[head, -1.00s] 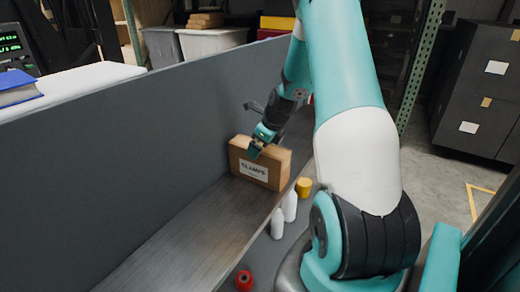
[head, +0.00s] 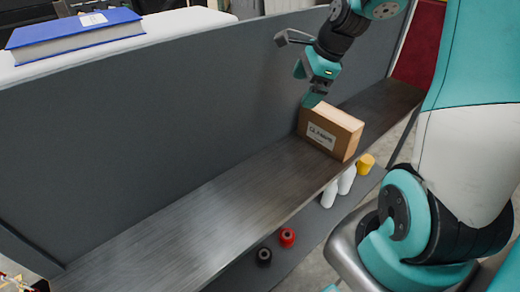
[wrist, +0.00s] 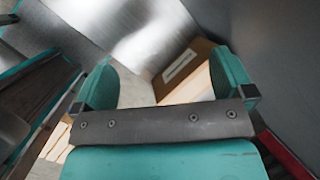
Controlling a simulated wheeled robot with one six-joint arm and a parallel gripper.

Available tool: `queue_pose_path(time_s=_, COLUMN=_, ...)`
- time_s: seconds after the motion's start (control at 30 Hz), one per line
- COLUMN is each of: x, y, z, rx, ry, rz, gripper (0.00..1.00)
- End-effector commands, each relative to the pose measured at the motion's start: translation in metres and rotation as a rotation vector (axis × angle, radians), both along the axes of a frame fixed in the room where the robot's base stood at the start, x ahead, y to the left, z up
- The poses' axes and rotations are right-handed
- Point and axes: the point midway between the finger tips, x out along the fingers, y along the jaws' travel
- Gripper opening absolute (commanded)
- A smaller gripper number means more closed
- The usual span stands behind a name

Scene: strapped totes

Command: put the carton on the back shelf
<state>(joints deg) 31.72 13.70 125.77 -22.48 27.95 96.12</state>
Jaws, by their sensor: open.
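The carton (head: 331,131) is a brown box with a white label reading "CLAMPS". It stands on the dark grey shelf (head: 200,212), close to the grey back panel (head: 180,130). My gripper (head: 309,99) is just above the carton's left top edge in the head view, and appears apart from it. In the wrist view my gripper (wrist: 165,82) is open, its two teal fingers spread. The carton (wrist: 185,68) shows beyond and between them, nearer the right finger. Part of the carton is hidden by that finger.
Below the shelf stand white bottles (head: 347,180), a yellow item (head: 366,163), a red spool (head: 287,237) and a black spool (head: 264,256). A blue book (head: 75,35) lies on a white surface behind the panel. The shelf left of the carton is clear.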

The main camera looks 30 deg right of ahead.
Motion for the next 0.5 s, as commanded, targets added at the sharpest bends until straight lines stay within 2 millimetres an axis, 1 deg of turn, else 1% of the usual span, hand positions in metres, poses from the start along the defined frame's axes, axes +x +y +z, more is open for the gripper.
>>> queue_pose_path(time_s=0.03, x=-0.005, y=0.046, z=0.014, rx=-0.051, ry=-0.036, rz=0.259, gripper=1.00)
queue_pose_path(time_s=0.07, x=-0.011, y=0.071, z=0.020, rx=-0.082, ry=-0.061, rz=0.421, gripper=1.00)
queue_pose_path(time_s=0.1, x=-0.022, y=0.101, z=0.027, rx=-0.121, ry=-0.096, rz=0.636, gripper=1.00)
queue_pose_path(time_s=0.13, x=-0.032, y=0.123, z=0.032, rx=-0.150, ry=-0.124, rz=0.797, gripper=1.00)
queue_pose_path(time_s=0.17, x=-0.043, y=0.144, z=0.036, rx=-0.176, ry=-0.155, rz=0.957, gripper=1.00)
queue_pose_path(time_s=0.2, x=-0.060, y=0.170, z=0.042, rx=-0.210, ry=-0.200, rz=1.167, gripper=1.00)
queue_pose_path(time_s=0.27, x=-0.087, y=0.202, z=0.048, rx=-0.253, ry=-0.273, rz=1.468, gripper=1.00)
queue_pose_path(time_s=0.3, x=-0.106, y=0.219, z=0.052, rx=-0.278, ry=-0.321, rz=1.652, gripper=1.00)
queue_pose_path(time_s=0.33, x=-0.119, y=0.230, z=0.053, rx=-0.295, ry=-0.359, rz=1.779, gripper=1.00)
queue_pose_path(time_s=0.4, x=-0.147, y=0.249, z=0.056, rx=-0.326, ry=-0.440, rz=2.038, gripper=1.00)
queue_pose_path(time_s=0.5, x=-0.177, y=0.263, z=0.058, rx=-0.350, ry=-0.533, rz=2.298, gripper=1.00)
